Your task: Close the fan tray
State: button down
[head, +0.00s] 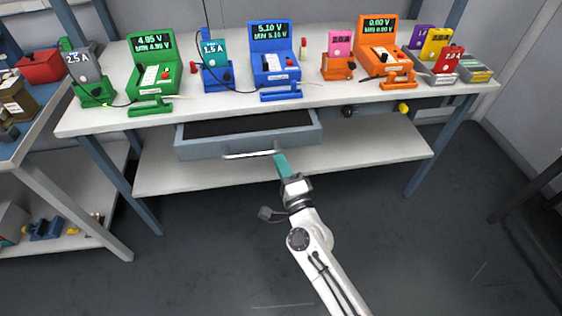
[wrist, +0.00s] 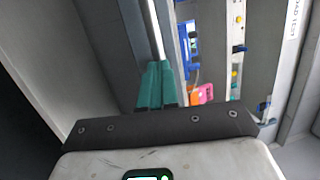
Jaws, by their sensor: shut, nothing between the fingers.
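The fan tray (head: 195,148) is a grey-blue drawer with a dark inside, pulled out under the white bench top in the head view. A pale bar handle (head: 240,155) runs along its front. My gripper (head: 279,156) has teal fingers and is at the right end of the handle. In the wrist view, the gripper's fingers (wrist: 155,85) are together, with the pale handle (wrist: 156,35) just beyond their tips and the tray's grey-blue front (wrist: 171,30) beside it. I cannot tell whether the fingers touch the handle.
Green (head: 153,75), blue (head: 273,65) and orange (head: 382,58) meter units stand on the bench top (head: 230,97). A lower shelf (head: 370,150) lies under the tray. A side table (head: 40,140) is at the left. The dark floor (head: 180,260) in front is clear.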

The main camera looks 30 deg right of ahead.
aim_at(275, 135)
jog(key=shift+w, duration=0.2)
jog(key=w+d+b, duration=0.1)
jog(key=w, duration=0.2)
jog(key=w+d+b, duration=0.1)
jog(key=w, duration=0.2)
jog(key=w+d+b, duration=0.1)
jog(key=w, duration=0.2)
jog(key=shift+w, duration=0.2)
jog(key=shift+w+d, duration=0.1)
jog(key=shift+w, duration=0.15)
jog(key=shift+r, duration=0.3)
